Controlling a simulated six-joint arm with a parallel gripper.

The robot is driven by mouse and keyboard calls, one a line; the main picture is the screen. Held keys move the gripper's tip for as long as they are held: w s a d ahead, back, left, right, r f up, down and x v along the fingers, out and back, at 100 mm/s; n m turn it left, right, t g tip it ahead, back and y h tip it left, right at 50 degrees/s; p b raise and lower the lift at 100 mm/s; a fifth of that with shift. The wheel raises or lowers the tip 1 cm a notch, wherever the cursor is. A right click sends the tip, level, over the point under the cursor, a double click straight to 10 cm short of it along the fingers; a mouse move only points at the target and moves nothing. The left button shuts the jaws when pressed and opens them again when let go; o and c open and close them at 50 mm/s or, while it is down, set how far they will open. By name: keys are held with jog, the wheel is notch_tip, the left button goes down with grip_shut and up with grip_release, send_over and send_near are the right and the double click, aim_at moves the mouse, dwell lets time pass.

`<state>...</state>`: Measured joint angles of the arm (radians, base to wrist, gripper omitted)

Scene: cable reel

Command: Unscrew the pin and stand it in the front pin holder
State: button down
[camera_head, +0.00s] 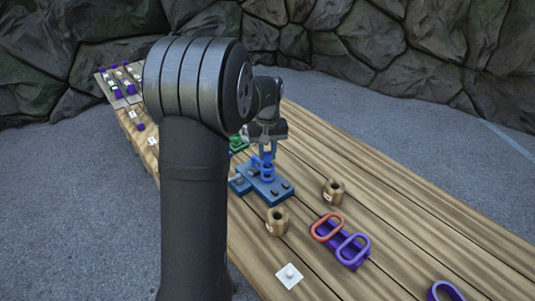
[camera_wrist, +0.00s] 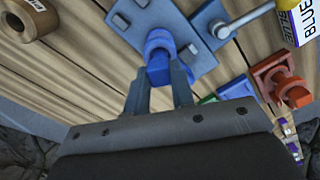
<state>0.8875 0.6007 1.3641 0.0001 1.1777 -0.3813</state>
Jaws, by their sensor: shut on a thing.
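My gripper (camera_head: 267,146) points down over a blue fixture plate (camera_head: 277,196) in the head view. In the wrist view its fingertips (camera_wrist: 160,84) are shut on a blue piece (camera_wrist: 158,74), which looks like the head of the pin. A blue shackle (camera_head: 262,170) stands upright on the plate, right below the fingers. The pin's shaft is hidden, so I cannot tell how far it sits in the shackle. Two wooden cylinders with holes, which look like pin holders, stand on the table: one nearer (camera_head: 277,222) and one farther right (camera_head: 335,191).
A white square with a knob (camera_head: 289,276) is at the table's near edge. Green and red fixtures (camera_wrist: 282,80) stand close by.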

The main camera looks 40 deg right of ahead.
jog(key=shift+r, duration=2.95)
jog(key=s+a+f+m, duration=0.2)
jog(key=s+a+m, duration=0.2)
jog(key=s, duration=0.3)
jog(key=s+a+f+m, duration=0.2)
jog(key=s+a+m, duration=0.2)
jog(key=s, duration=0.3)
jog(key=shift+m, duration=0.5)
jog(key=shift+s+a+f, duration=0.1)
jog(key=shift+s+f, duration=0.05)
jog(key=shift+f, duration=0.8)
jog(key=shift+s+a+f, duration=0.15)
jog(key=shift+s+f, duration=0.05)
jog(key=shift+f, duration=0.7)
jog(key=shift+s+a+f, duration=0.1)
jog(key=shift+s+f, duration=0.05)
jog(key=shift+f, duration=0.8)
jog(key=shift+f, duration=0.6)
jog(key=c, duration=1.2)
grip_release()
jog(key=shift+o, duration=0.2)
